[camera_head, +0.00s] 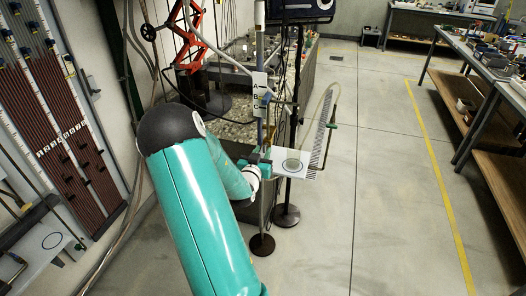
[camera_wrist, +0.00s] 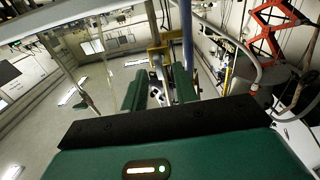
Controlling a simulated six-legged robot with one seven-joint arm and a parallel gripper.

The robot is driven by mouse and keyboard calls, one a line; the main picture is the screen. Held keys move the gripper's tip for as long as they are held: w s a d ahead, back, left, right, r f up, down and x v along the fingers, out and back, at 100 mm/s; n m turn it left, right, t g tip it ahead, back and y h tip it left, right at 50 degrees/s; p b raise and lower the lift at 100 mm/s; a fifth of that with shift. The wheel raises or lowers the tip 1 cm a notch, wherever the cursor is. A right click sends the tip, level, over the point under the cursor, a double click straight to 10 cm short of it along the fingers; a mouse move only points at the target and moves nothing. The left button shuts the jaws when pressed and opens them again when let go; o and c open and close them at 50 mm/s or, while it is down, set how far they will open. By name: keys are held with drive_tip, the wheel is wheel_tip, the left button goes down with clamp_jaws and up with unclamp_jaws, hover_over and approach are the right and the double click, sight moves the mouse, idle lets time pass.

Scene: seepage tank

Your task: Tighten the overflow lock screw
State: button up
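My gripper (camera_head: 262,168) is at the end of my teal arm, beside an upright stand pole (camera_head: 260,45). In the wrist view its two green fingers (camera_wrist: 160,92) stand apart, with a gap between them. A yellowish clamp-like fitting (camera_wrist: 154,52) and a small dark part (camera_wrist: 156,76) show in and beyond that gap. I cannot tell whether the dark part is the overflow lock screw, or whether a finger touches it. In the head view my arm and gripper hide much of this spot.
A gravel-filled tank (camera_head: 228,128) stands behind. Round stand bases (camera_head: 262,245) are on the floor. A tube panel (camera_head: 45,110) is at left; benches (camera_head: 490,75) are at right. Floor between is clear.

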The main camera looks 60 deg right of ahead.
drive_tip(key=shift+d, duration=0.65)
clamp_jaws()
